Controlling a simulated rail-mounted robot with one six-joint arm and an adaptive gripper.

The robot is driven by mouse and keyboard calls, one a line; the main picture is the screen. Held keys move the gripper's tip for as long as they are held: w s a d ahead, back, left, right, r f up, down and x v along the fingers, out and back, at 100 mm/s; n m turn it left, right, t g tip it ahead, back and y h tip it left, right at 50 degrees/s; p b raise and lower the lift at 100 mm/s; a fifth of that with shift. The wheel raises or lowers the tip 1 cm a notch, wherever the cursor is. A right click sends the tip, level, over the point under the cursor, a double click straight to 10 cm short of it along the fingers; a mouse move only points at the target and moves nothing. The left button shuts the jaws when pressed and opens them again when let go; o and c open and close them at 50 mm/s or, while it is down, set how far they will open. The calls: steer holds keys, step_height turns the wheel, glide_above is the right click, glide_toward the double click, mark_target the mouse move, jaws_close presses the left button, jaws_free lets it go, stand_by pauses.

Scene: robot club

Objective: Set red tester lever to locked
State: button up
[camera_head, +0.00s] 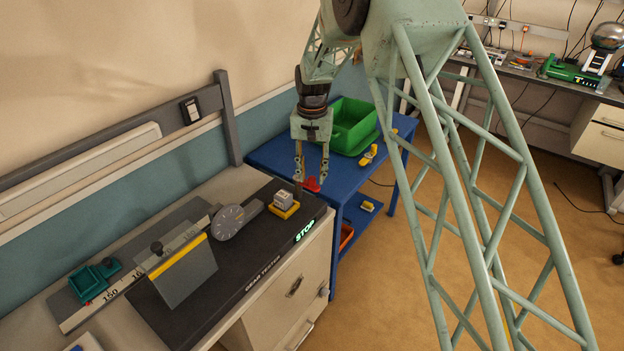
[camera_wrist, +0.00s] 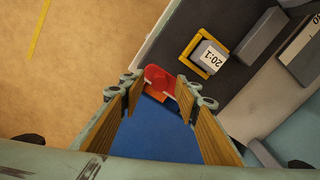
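A red lever (camera_head: 311,184) shows at the tester's far right end, near the blue table. In the wrist view the red lever (camera_wrist: 160,80) appears between and just beyond my fingertips. My gripper (camera_head: 311,179) points down with its two fingers apart, one on each side of the lever in the picture. It is open and holds nothing that I can see. I cannot tell whether a finger touches the lever.
A white block marked 20:1 (camera_wrist: 210,57) sits in a yellow frame (camera_wrist: 190,48) on the tester, close to the lever. A grey dial (camera_head: 232,222) and a tilted plate (camera_head: 180,277) stand farther left. The blue table (camera_head: 265,155) behind carries a green bin (camera_head: 352,140).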

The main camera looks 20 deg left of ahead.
steer(key=shift+f, duration=0.9)
steer(key=shift+c, duration=0.9)
jaws_close()
